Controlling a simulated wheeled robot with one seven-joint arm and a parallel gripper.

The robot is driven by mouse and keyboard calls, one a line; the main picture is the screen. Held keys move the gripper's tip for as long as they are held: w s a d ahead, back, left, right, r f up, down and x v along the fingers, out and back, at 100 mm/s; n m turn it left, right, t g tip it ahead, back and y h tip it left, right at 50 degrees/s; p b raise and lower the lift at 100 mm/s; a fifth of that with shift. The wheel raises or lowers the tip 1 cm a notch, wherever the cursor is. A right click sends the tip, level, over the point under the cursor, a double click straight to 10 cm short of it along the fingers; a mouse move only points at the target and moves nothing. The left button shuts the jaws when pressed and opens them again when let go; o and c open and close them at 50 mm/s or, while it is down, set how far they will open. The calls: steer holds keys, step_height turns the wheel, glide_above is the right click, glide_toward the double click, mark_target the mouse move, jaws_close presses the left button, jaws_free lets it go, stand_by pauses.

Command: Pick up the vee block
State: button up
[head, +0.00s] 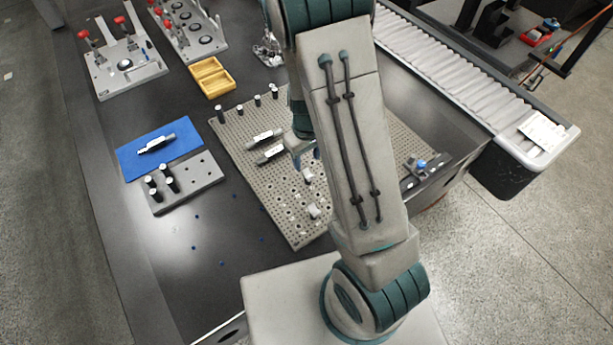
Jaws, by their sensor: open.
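A perforated grey fixture plate (245,170) lies in the middle of the dark table. A small light-grey block (313,211) stands near its front edge and a similar small piece (308,176) is a little behind it. Either could be the vee block; they are too small to tell. My gripper (304,157) is over the plate, behind these pieces, and is partly hidden by my arm. It is open, and I see nothing held.
Two grey-and-black tools (264,136) lie on the plate left of my gripper, with black posts along its back. A blue mat (130,160), a grey post block (205,184) and a yellow tray (212,76) are left. A roller conveyor (450,70) runs along the right.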

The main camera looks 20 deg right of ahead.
mark_target(307, 174)
steer(key=shift+d+f, duration=0.1)
steer(key=shift+f, duration=4.5)
steer(key=shift+c, duration=0.3)
jaws_close()
